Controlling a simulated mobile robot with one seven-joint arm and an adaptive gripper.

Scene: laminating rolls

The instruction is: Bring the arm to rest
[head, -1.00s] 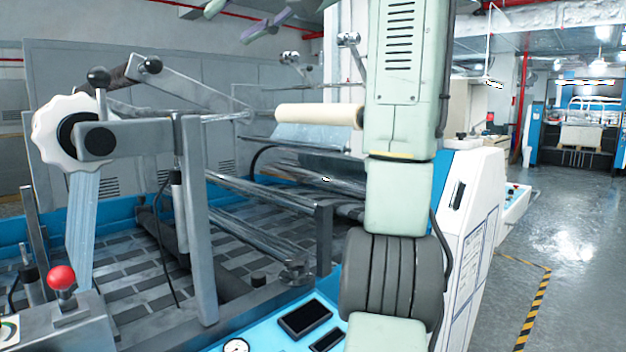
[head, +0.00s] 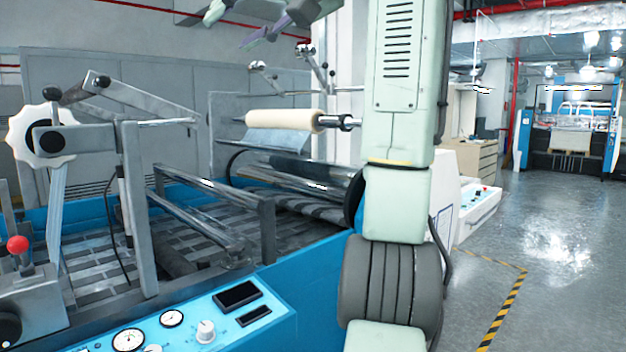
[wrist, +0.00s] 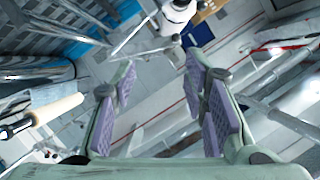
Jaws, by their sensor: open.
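My gripper (head: 248,22) is raised at the top of the head view, beside my upright arm column and above the laminating machine. It is partly cut off by the picture's upper edge. In the wrist view its two fingers with purple pads (wrist: 160,72) stand wide apart, with nothing between them. A cream roll (head: 284,121) is mounted on a shaft in the machine, below the gripper in the head view. The roll also shows at the left of the wrist view (wrist: 55,108), outside the fingers.
The blue control panel (head: 190,318) with gauges and a knob is at the front. A white handwheel (head: 22,140) and red-knobbed lever (head: 18,246) are at the left. Open floor (head: 550,250) lies right, with a striped yellow-black line (head: 500,315). A blue machine stands far back.

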